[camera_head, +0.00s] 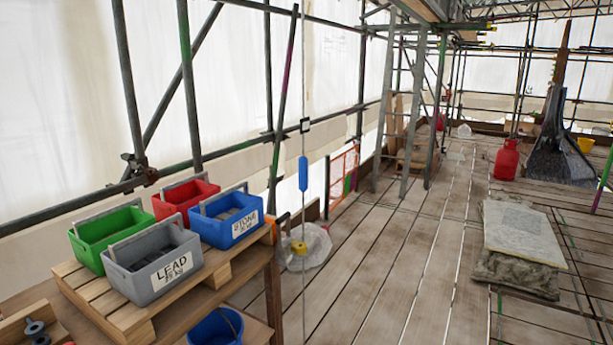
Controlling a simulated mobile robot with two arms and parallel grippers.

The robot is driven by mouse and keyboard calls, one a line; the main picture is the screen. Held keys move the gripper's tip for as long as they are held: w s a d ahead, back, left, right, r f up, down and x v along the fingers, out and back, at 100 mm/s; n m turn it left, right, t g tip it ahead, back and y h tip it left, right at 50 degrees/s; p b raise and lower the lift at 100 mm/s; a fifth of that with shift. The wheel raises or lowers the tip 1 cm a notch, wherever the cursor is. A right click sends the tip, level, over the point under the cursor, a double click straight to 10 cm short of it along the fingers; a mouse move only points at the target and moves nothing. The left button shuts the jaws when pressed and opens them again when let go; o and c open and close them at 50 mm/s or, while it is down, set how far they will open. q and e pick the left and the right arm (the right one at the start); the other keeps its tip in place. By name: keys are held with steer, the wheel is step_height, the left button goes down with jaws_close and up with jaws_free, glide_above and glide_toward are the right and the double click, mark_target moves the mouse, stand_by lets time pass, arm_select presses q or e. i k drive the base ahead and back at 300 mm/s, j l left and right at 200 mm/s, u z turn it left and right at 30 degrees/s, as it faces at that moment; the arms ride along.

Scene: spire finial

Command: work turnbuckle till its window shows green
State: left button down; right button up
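A thin vertical line hangs in the middle-left of the head view. On it sits a slim blue body (303,173), which may be the turnbuckle; I cannot tell for sure. A small dark-framed square (305,125) with a pale centre is on the line above it. A small yellow piece (299,247) shows on or behind the line lower down. No green window can be made out at this size. Neither of my grippers is in view.
Green (108,228), red (186,192), blue (226,214) and grey "LEAD" (152,262) boxes stand on a pallet (150,318) at left. A blue bucket (216,328) is below. The plank floor (400,270) between is clear.

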mark_target(304, 174)
steer(key=i+l+u, duration=0.15)
steer(key=i+l, duration=0.35)
steer(key=i+l+u, duration=0.15)
steer(key=i+l, duration=0.3)
steer(key=l, duration=0.2)
